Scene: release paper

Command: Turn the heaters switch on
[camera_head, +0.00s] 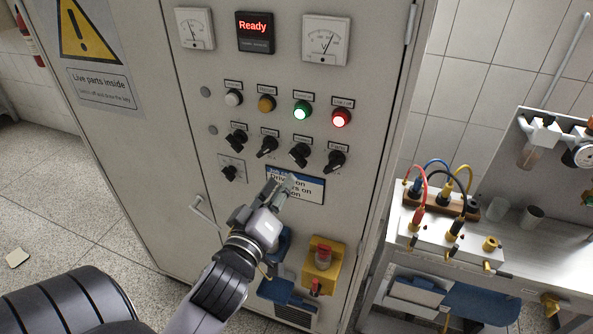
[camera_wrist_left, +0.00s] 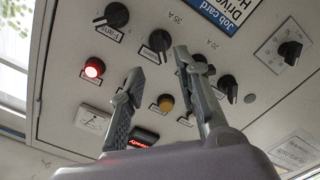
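A row of black rotary switches runs across the grey cabinet in the head view. The labels are too small to read there; the third switch from the left (camera_head: 299,154) seems to be the heaters one, but I cannot confirm it. In the left wrist view, seen upside down, a black switch (camera_wrist_left: 157,43) lies beyond and between my fingertips. The switch beside it (camera_wrist_left: 113,15) seems labelled Fans. My left gripper (camera_head: 281,186) is just below the switch row, in front of the job card (camera_head: 312,189), partly covering it. Its fingers (camera_wrist_left: 160,64) are apart, with nothing between them. My right gripper is not in view.
Indicator lamps sit above the switches; the green (camera_head: 302,110) and red (camera_head: 340,118) ones look lit. A display (camera_head: 254,27) reads Ready. A lone switch (camera_head: 230,173) is at lower left, and a yellow box with a red button (camera_head: 323,257) lower right. A bench (camera_head: 412,232) stands right.

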